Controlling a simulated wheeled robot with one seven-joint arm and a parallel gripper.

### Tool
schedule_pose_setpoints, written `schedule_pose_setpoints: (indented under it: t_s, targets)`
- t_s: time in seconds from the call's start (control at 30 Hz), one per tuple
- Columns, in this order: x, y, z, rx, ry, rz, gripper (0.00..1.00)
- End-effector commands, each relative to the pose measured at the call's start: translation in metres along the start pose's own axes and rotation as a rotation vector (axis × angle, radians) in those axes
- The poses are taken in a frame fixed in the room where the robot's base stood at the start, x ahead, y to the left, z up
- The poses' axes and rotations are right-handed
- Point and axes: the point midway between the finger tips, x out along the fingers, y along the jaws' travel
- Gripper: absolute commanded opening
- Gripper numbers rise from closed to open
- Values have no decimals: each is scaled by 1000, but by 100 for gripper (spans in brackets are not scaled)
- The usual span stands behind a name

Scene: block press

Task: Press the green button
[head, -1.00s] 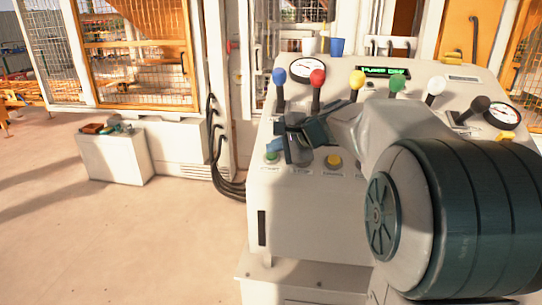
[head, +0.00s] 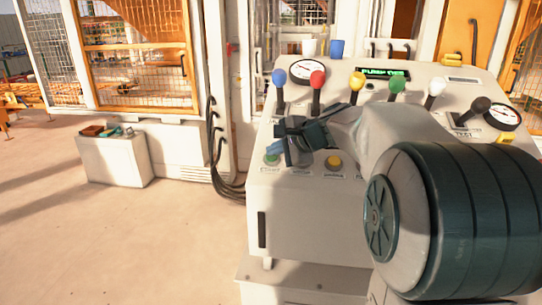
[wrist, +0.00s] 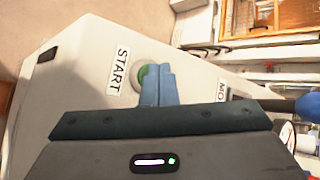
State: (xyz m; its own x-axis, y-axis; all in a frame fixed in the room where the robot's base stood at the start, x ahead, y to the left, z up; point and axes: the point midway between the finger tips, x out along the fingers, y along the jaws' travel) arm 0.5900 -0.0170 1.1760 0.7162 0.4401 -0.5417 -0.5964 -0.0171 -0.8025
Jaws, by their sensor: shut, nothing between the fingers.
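The green button (head: 271,160) is on the front left of the sloped control panel (head: 300,225), above a small label. In the wrist view the green button (wrist: 141,76) sits beside a label reading START (wrist: 119,69). My gripper (head: 276,151) is shut and empty, its blue fingertips just above the button in the head view. In the wrist view the fingertips of my gripper (wrist: 158,84) cover the button's right part. I cannot tell whether they touch it.
A yellow button (head: 334,161) is to the right. Behind stand levers with blue (head: 279,76), red (head: 318,78), yellow (head: 357,79), green (head: 397,84), white (head: 436,87) and black (head: 480,104) knobs. A white box (head: 115,156) stands on the floor at left.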

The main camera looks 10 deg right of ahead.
Motion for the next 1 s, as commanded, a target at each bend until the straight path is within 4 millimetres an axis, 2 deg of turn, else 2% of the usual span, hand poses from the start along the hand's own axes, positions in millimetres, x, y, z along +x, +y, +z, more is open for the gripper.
schedule_pose_setpoints:
  t_s: [0.37,0.73,1.0]
  targets:
    - [2,1,-1,0,0,0,0]
    - [-10,-8,8,-1,-1,1,0]
    - [-11,-8,8,0,0,1,0]
